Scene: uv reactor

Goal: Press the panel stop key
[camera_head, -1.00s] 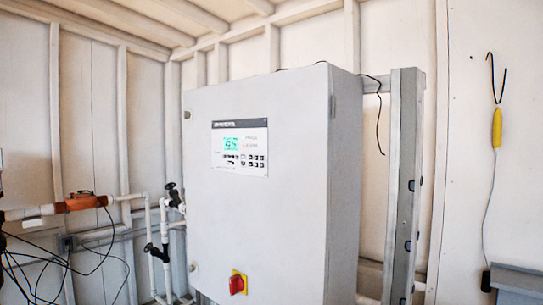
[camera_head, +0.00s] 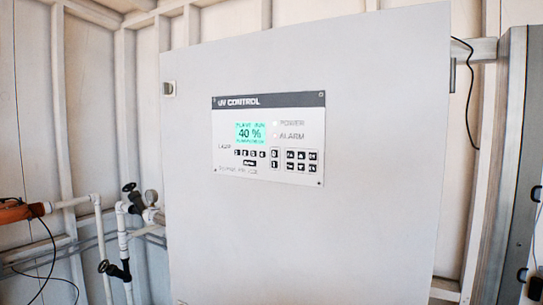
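The control panel (camera_head: 268,140) is on the front of a large pale grey cabinet (camera_head: 330,235), left of the door's middle. Its dark header reads "UV CONTROL". A lit green display (camera_head: 250,133) shows "40 %". Beside it are labels reading POWER and ALARM. Below are small black keys in groups, one group at the left (camera_head: 249,153) and another at the right (camera_head: 301,161). The key markings are too small to read, so I cannot tell which is the stop key. Neither of my grippers is in view.
An orange fitting (camera_head: 14,211) with black cables is at the far left. A grey metal upright (camera_head: 507,165) stands at the right. The space before the panel looks clear.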

